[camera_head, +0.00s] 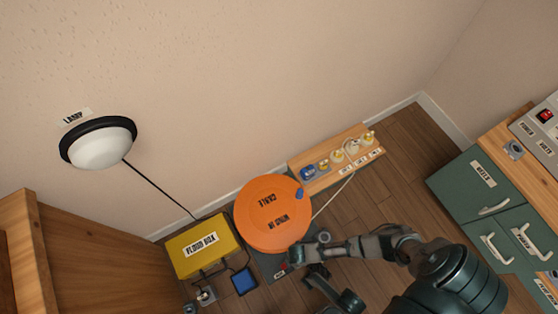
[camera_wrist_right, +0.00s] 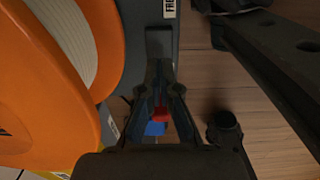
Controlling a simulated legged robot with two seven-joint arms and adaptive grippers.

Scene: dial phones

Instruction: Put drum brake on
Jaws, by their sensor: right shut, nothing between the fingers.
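The orange cable drum (camera_head: 270,215) lies on a dark base (camera_head: 268,263) by the wall, with a blue knob (camera_head: 299,193) near its rim. A small red part (camera_head: 282,267) shows on the base at the drum's front edge. In the right wrist view, a red piece (camera_wrist_right: 160,113) and a blue piece (camera_wrist_right: 155,129) show between my finger linkages; I cannot tell which is the brake. My right gripper (camera_head: 298,254) is shut and empty, low over the base beside the drum. It also shows in the right wrist view (camera_wrist_right: 159,72). My left gripper is out of view.
A yellow flood box (camera_head: 203,243) stands left of the drum, with a blue-topped item (camera_head: 243,281) in front. Green drawers (camera_head: 485,190) stand at right. Bare floor (camera_head: 400,180) lies between.

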